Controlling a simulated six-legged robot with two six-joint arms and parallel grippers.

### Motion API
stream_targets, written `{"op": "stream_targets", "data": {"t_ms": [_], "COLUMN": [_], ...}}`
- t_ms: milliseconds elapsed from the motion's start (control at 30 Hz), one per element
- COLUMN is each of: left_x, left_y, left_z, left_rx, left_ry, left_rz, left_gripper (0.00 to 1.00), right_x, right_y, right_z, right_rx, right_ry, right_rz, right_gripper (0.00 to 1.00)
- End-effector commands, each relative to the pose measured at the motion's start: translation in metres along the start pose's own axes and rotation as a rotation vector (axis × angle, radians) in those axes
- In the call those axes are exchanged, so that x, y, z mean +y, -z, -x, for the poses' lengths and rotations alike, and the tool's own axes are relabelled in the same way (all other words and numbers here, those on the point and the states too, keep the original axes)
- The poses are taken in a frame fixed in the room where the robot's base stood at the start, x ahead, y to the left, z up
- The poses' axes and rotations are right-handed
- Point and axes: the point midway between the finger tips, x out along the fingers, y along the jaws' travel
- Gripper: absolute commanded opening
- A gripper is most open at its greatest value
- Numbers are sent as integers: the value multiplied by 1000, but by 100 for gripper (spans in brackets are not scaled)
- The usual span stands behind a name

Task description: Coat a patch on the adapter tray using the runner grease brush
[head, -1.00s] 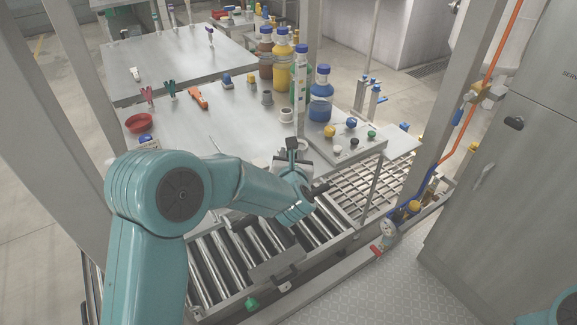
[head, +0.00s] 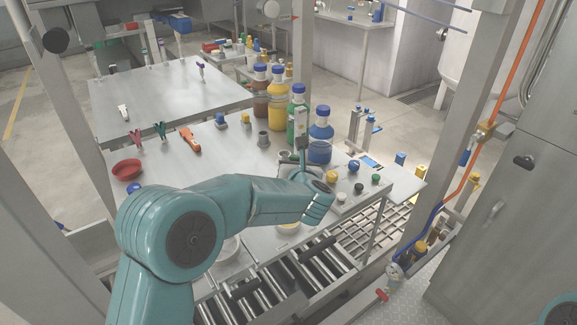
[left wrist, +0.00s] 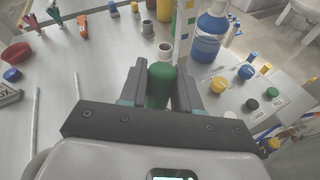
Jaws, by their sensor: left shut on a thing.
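My left gripper (head: 300,160) is over the steel table's right part, in front of the green bottle in the head view. In the left wrist view its two dark fingers (left wrist: 160,90) are shut on a green cylinder (left wrist: 159,86). Its lower end and any bristles are hidden, so I cannot tell whether it is the runner grease brush. Beside the gripper is a low plate with colored caps (head: 354,188), in yellow, blue, black, white and green. I cannot tell which surface is the adapter tray. My right gripper is out of view.
The blue bottle (head: 320,140) and yellow bottle (head: 277,97) stand close behind the gripper. A grey cup (head: 263,138), orange tool (head: 189,139) and red bowl (head: 127,170) are on the table. Rollers (head: 300,280) run along its front. The table's middle is mostly clear.

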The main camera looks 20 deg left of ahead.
Motion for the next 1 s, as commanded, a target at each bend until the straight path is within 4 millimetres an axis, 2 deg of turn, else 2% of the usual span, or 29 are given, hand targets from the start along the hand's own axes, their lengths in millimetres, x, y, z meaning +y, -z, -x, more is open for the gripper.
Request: {"op": "stream_targets", "data": {"t_ms": [267,600,1000], "left_x": [-4,-11,-11], "left_y": [16,51,56], "left_z": [-1,-13,-18], "left_rx": [1,2,0], "left_ry": [0,-1,-2], "left_rz": [-1,-1,1], "left_gripper": [3,3,3], "right_x": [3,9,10], "right_y": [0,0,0], "right_z": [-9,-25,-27], "right_rx": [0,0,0], "right_ry": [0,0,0], "right_rz": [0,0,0], "right_gripper": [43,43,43]}}
